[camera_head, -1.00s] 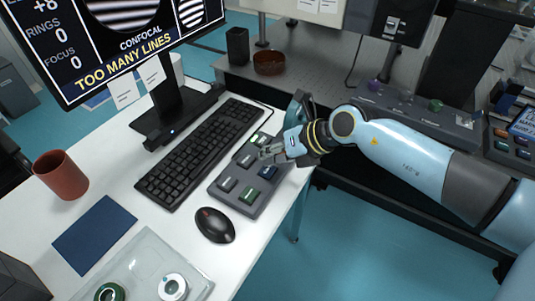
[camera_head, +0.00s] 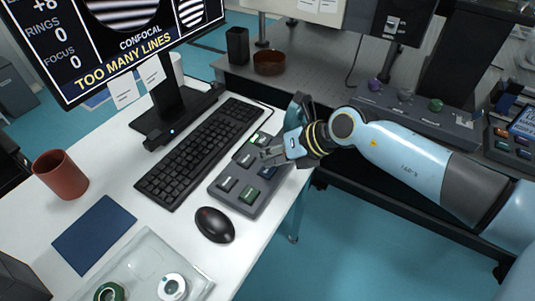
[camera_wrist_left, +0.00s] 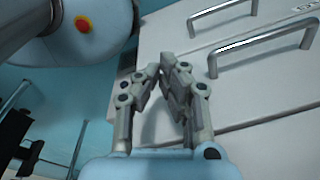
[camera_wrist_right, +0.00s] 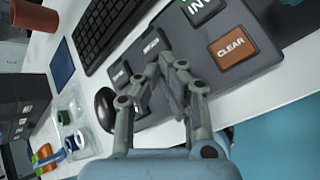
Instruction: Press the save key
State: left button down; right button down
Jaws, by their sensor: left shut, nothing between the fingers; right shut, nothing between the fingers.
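The dark grey key pad (camera_head: 218,196) lies on the white desk right of the keyboard. It bears several keys in grey, green and blue; an orange-brown key marked CLEAR (camera_wrist_right: 231,47) shows in the right wrist view. I cannot read which key is marked save. My right gripper (camera_head: 267,154) is shut and empty, with its fingertips over the pad among the keys. In the right wrist view its fingertips (camera_wrist_right: 170,62) hide part of the pad; I cannot tell whether they touch a key. My left gripper (camera_wrist_left: 162,70) is shut and empty in front of white drawers.
A black keyboard (camera_head: 200,150) lies left of the pad and a black mouse (camera_head: 214,225) in front of it. A monitor (camera_head: 110,40), a brown cup (camera_head: 60,175) and a blue mat (camera_head: 94,235) are further left. Drawer handles (camera_wrist_left: 262,50) are near my left gripper.

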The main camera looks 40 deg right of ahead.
jog(key=shift+f, duration=0.55)
dwell(0.6)
jog(key=shift+r, duration=0.1)
jog(key=shift+r+p, duration=0.75)
jog(key=shift+p, duration=0.1)
jog(key=shift+r, duration=0.1)
notch_tip(320, 180, up, 5)
jog(key=p, duration=0.5)
jog(key=shift+p, duration=0.35)
dwell(0.4)
